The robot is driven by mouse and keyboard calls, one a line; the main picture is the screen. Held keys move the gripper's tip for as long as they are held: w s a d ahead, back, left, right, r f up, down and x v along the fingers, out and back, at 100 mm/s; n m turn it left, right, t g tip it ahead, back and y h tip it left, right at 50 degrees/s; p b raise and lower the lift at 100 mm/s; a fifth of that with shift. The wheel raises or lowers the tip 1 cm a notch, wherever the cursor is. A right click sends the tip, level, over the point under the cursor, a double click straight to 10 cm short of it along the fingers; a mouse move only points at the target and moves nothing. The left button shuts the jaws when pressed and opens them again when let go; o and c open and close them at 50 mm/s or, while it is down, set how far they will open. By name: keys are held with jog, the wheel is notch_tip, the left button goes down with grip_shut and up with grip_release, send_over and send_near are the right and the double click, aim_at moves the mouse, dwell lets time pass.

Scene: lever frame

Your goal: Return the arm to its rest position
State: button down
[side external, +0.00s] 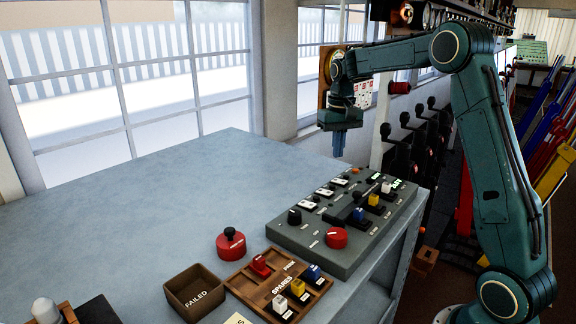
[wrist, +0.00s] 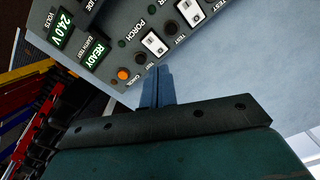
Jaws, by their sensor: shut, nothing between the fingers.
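My gripper (side external: 339,143) hangs from my teal arm in the side external view, pointing down above the far end of the grey control panel (side external: 284,235). Its fingers are shut with nothing between them. It is apart from the panel and the bench. In the wrist view, the closed blue-grey fingers (wrist: 157,88) show in front of the panel's edge, near an orange button (wrist: 123,74) and white rocker switches (wrist: 155,42). The panel also carries a red knob (side external: 336,238), a black knob (side external: 294,216) and blue, yellow and white switches.
A wooden spares tray (side external: 240,283) holds several coloured switches at the bench's front. Beside it are a brown FAILED box (side external: 176,304) and a red round piece with a black knob (side external: 231,243). The bench's left and back (side external: 150,200) are clear. Windows stand behind.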

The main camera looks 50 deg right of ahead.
dwell(0.3)
jog(key=s+a+r+n+t, duration=0.3)
jog(key=s+a+r, duration=0.5)
jog(key=s+a, duration=0.5)
jog(key=s+a+f+n+t, duration=0.2)
jog(key=s+a, duration=0.6)
jog(key=s, duration=0.5)
jog(key=shift+s+a+f+n+t, duration=0.15)
jog(key=shift+s+f+n+t, duration=0.25)
jog(key=shift+f, duration=0.3)
